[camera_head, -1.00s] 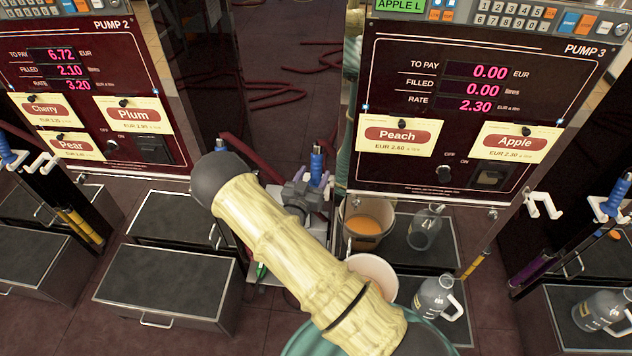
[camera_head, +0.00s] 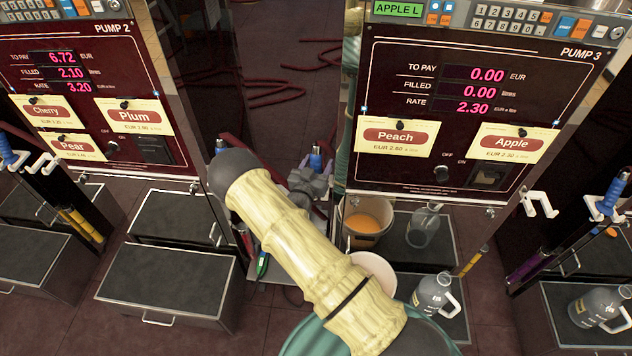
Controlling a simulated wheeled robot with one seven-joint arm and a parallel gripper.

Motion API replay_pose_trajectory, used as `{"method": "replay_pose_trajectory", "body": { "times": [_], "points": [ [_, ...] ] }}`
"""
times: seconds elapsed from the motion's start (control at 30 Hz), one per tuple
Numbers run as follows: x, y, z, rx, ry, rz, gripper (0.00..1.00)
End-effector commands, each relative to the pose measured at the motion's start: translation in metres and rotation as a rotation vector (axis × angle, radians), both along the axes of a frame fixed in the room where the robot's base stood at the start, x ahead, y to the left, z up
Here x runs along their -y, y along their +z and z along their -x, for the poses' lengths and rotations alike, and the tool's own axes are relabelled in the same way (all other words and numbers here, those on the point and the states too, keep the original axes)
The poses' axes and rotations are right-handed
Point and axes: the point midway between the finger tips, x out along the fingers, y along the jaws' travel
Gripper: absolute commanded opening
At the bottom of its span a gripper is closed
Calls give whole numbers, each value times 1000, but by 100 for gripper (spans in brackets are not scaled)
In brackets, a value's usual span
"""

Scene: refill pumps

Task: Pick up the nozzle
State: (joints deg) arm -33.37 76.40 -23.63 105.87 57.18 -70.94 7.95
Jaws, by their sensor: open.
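A nozzle with a blue handle (camera_head: 316,158) stands upright between pump 2 and pump 3, just left of pump 3's panel. My gripper (camera_head: 310,183) is a grey shape just in front of and below it, partly behind my own arm. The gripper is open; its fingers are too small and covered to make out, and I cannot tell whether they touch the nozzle. Another blue nozzle (camera_head: 611,196) hangs at the right of pump 3. A third blue nozzle (camera_head: 6,150) is at the far left, by pump 2.
Pump 2 (camera_head: 85,88) and pump 3 (camera_head: 400,175) stand on either side. A bucket of orange liquid (camera_head: 366,222), a pale bucket (camera_head: 374,266) and grey jugs (camera_head: 436,296) stand below pump 3. Dark step boxes (camera_head: 165,284) are at the left. Red hoses lie behind.

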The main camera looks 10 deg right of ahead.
Motion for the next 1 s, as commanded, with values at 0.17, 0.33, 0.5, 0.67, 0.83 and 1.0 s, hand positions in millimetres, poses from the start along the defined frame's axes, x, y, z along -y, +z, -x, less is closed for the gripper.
{"method": "replay_pose_trajectory", "body": {
  "times": [0.17, 0.33, 0.5, 0.67, 0.83, 1.0],
  "points": [
    [0, 0, 0, 0, 0, 0, 50],
    [0, 0, 0, 0, 0, 0, 16],
    [0, 1, 0, 1, 0, 0, 4],
    [0, 1, 0, 1, 0, 0, 4],
    [-3, 6, 1, 3, -1, -1, 4],
    [-4, 31, 1, 5, -2, 0, 4]
  ]
}}
